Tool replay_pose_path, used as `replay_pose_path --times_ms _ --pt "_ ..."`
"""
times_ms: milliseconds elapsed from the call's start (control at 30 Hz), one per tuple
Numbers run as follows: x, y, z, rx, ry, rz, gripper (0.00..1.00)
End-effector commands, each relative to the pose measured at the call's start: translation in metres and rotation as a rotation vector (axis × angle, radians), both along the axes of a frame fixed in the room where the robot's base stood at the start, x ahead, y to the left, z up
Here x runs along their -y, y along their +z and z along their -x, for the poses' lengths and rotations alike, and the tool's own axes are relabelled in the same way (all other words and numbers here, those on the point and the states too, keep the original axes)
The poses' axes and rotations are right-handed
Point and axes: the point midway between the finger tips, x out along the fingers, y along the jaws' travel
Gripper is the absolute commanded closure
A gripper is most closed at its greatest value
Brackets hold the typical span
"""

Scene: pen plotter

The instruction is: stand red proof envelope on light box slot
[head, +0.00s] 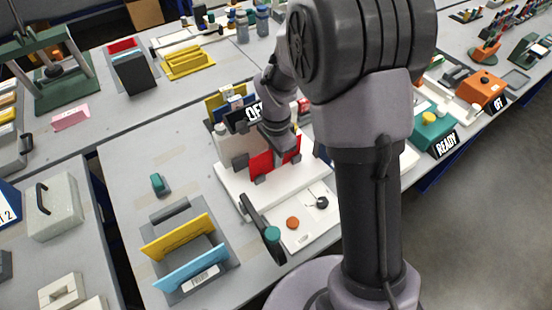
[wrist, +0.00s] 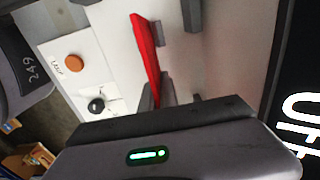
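The red proof envelope (head: 262,166) is upright over the white light box (head: 232,190), among small grey slot holders (head: 295,157). My gripper (head: 281,146) reaches down onto its upper edge. In the wrist view the envelope (wrist: 146,50) shows almost edge-on as a thin red strip. The fingers of my gripper (wrist: 157,93) are close together around its near end, shut on it. A grey holder (wrist: 161,32) is close beside its far part. I cannot tell whether its lower edge rests fully in the slot.
An orange button (head: 292,223) and a black knob (head: 322,202) are on the light box's front. A dark lever (head: 258,222) with a teal end stands at its left. A grey rack (head: 180,250) holds yellow and blue envelopes. A dark "OFF" sign (head: 240,116) stands behind.

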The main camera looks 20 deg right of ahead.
Motion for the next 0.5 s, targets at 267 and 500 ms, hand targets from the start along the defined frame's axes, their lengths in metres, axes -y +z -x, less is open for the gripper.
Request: replay_pose_path --times_ms 267,500 --pt "0.0 -0.0025 0.0001 0.0 0.0 0.0 0.75" --pt "0.0 -0.0003 0.0001 0.0 0.0 0.0 0.75"
